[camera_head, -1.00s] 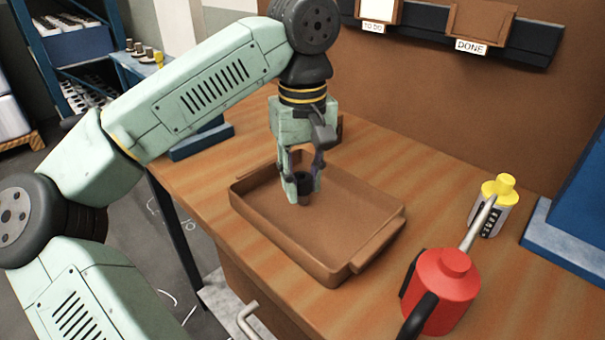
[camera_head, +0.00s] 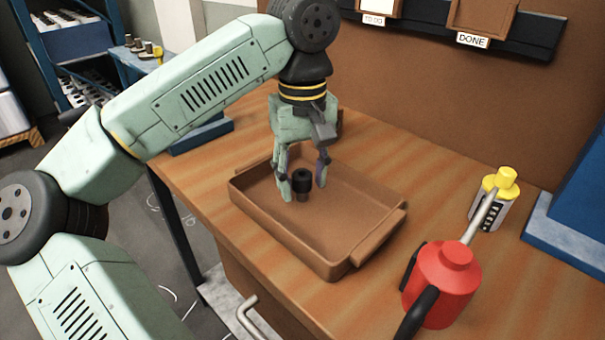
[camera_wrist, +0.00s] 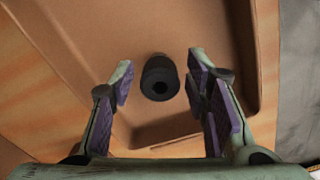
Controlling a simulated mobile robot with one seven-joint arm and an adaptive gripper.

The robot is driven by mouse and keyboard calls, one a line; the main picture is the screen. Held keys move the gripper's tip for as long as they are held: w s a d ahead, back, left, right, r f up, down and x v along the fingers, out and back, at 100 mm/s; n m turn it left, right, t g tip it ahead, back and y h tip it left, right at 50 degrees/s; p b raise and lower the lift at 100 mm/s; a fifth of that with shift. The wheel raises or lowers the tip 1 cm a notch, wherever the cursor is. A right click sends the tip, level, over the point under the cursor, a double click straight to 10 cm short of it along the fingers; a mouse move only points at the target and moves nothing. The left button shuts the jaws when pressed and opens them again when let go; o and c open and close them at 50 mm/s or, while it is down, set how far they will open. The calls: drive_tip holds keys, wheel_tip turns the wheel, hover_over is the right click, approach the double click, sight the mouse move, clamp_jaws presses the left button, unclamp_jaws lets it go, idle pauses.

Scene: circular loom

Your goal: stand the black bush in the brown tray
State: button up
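The black bush (camera_head: 302,181) stands upright in the brown tray (camera_head: 372,243), toward its back left part. Its wider black top with a dark hole also shows in the wrist view (camera_wrist: 159,78). The tray floor and walls fill much of the wrist view (camera_wrist: 225,40). My gripper (camera_head: 303,190) is open around the bush, with one finger on each side. In the wrist view, gaps show between the bush and both purple-padded fingers (camera_wrist: 160,98), so they are apart from it.
A red oil can (camera_head: 447,280) stands right of the tray, its spout in front of a yellow-capped bottle (camera_head: 492,205). A blue object with a grey base (camera_head: 570,240) is at the right edge. Bare wooden tabletop (camera_head: 400,160) lies behind the tray.

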sight(302, 174)
drive_tip(key=shift+o, duration=0.5)
wheel_tip(302, 174, up, 12)
idle(0.3)
